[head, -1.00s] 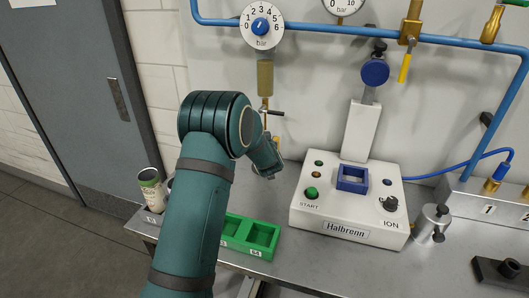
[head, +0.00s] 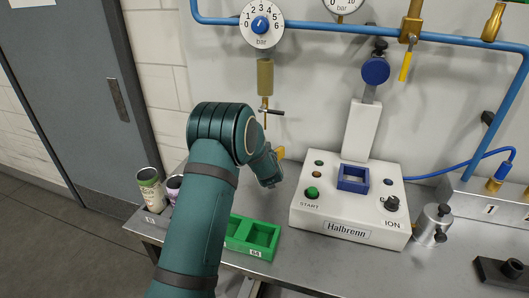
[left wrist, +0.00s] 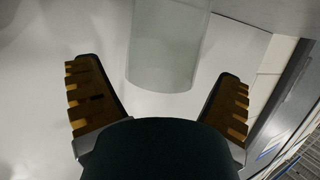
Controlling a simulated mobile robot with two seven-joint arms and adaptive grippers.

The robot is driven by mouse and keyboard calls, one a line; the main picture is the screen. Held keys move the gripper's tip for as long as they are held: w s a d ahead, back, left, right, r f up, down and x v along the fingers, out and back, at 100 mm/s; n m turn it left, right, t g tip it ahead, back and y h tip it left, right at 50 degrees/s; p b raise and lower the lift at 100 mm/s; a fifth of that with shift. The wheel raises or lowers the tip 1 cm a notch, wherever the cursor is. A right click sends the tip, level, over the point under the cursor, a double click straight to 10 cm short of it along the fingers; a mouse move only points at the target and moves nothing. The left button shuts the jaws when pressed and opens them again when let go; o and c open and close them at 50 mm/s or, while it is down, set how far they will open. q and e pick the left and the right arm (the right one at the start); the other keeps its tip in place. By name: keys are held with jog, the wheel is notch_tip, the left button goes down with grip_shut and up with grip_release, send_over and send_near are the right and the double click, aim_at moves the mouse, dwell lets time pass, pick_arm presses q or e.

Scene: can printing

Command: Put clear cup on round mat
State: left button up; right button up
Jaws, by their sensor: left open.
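A clear, see-through cylinder that looks like the clear cup (left wrist: 168,45) shows at the top middle of the left wrist view. It lies between the lines of my two fingers, apart from both. My left gripper (left wrist: 160,72) is open, with a ridged yellow-brown pad on each side. In the head view, my left arm hides most of the gripper, and only a bit of yellow finger (head: 281,153) shows beside the wrist. I cannot make out the cup in the head view. No round mat is visible. My right gripper is not in view.
A green tray (head: 252,252) with square pockets sits at the bench front. Two cans (head: 150,188) stand at the left end. A white control box (head: 350,208) with a blue square frame (head: 353,178) stands at the right. Blue pipes and gauges (head: 262,25) are on the wall.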

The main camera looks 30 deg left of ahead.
pick_arm(q)
jog(key=shift+r, duration=0.2)
jog(key=p+v, duration=0.1)
jog(key=v, duration=1.1)
